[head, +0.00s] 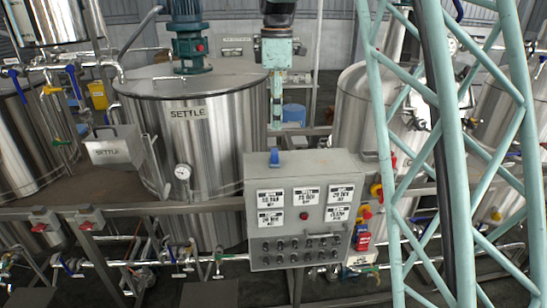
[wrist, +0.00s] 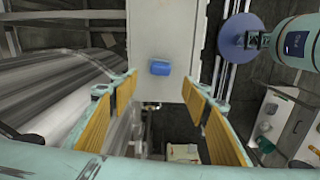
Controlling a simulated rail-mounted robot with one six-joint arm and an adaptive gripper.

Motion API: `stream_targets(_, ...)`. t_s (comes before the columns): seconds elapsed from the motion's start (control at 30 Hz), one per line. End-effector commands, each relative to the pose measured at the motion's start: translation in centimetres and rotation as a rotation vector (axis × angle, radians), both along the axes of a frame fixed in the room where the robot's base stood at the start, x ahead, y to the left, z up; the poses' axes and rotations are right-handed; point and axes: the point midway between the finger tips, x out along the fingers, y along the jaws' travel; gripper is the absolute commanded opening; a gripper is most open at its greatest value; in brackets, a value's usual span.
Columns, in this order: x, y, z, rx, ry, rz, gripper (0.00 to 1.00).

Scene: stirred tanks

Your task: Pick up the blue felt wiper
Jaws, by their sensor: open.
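The blue felt wiper (head: 274,157) is a small blue block on the top edge of the grey control box (head: 300,225). In the wrist view the wiper (wrist: 160,68) lies on the pale top of the box (wrist: 165,30), seen beyond my fingertips and roughly centred between them. My gripper (wrist: 160,90) is open, its two yellow-padded fingers spread wide to left and right. Nothing is between the pads, and the wiper is apart from both fingers. In the head view the fingers cannot be made out clearly.
A steel tank marked SETTLE (head: 195,130) stands left of and behind the control box. A pale green lattice frame (head: 455,150) fills the right. Pipes and rails run low across the front.

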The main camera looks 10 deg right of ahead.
Motion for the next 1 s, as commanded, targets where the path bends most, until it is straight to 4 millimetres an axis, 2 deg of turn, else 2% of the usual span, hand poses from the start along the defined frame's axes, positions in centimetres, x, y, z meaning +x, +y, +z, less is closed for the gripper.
stream_targets(0.27, 0.0, 0.0, -0.1, 0.0, 0.0, 0.0, 0.43)
stream_targets(0.47, 0.0, 0.0, -0.8, 0.0, 0.001, 0.0, 0.43)
stream_targets(1.0, -0.1, 0.0, -7.1, 0.0, 0.001, -0.001, 0.43)
